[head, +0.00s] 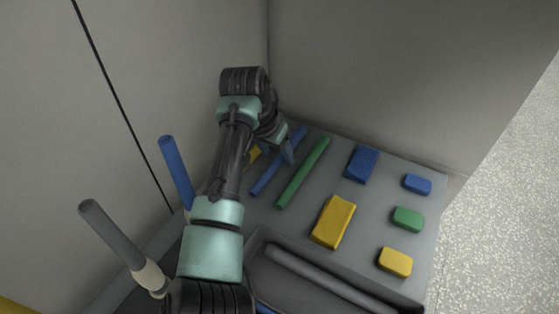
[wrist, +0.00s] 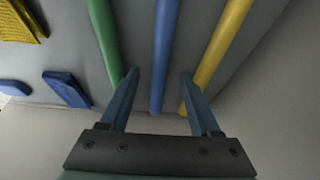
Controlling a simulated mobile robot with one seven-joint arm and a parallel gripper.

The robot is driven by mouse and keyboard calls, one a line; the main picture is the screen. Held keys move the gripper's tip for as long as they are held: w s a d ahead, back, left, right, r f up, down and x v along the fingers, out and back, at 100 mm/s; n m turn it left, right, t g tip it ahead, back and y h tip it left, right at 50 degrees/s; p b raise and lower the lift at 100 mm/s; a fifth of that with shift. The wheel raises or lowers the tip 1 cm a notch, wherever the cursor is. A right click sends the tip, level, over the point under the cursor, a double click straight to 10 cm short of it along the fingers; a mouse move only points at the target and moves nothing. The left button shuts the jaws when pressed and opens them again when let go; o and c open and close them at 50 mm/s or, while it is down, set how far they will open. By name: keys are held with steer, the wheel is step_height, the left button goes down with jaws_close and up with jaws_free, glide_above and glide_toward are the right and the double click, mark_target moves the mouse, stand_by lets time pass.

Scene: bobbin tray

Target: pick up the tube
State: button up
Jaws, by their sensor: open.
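Three tubes lie side by side on the grey surface: a blue tube (head: 267,177), a green tube (head: 303,172) and a yellow tube (head: 254,154), mostly hidden behind my arm. My gripper (head: 286,152) is over the far end of the blue tube. In the wrist view my gripper (wrist: 160,73) is open and empty. The blue tube (wrist: 165,50) runs between its fingers in the picture; I cannot tell how far below them it lies. The green tube (wrist: 104,40) is beside the left finger, the yellow tube (wrist: 220,45) beside the right.
Blue (head: 361,164) and yellow (head: 334,221) blocks and several smaller blocks lie at right. A grey trough (head: 257,248) in front holds a grey tube (head: 325,277). A blue tube (head: 176,168) and a grey one (head: 110,234) stand tilted at left. Walls rise behind and left.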

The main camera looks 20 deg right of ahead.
steer(key=shift+x, duration=0.8)
jaws_close()
